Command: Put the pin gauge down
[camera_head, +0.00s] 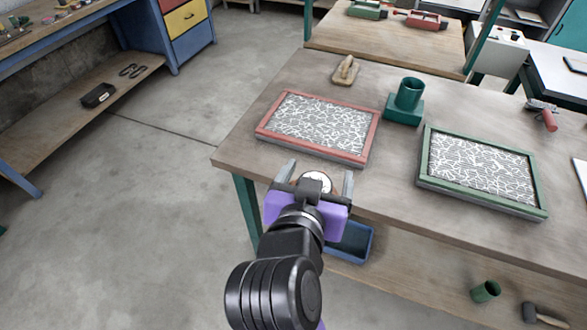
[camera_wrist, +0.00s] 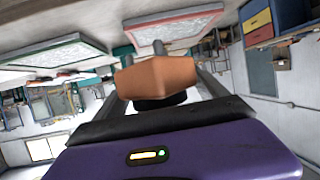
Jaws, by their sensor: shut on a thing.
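The pin gauge has a round white dial (camera_head: 316,181) with a copper-coloured rim in the head view. In the wrist view its copper-coloured body (camera_wrist: 158,76) sits between the fingers, with short grey pins and a black part beside it. My gripper (camera_head: 316,177) is shut on it, just off the bench's near edge and in front of the red-framed panel. The gauge's underside is hidden in the head view.
On the bench (camera_head: 240,155) lie a red-framed fibre panel (camera_head: 318,124), a green-framed panel (camera_head: 482,167), a green cup stand (camera_head: 404,108) and a wooden-handled tool (camera_head: 346,70). A blue bin (camera_head: 352,243) sits below. The bench's left end is bare.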

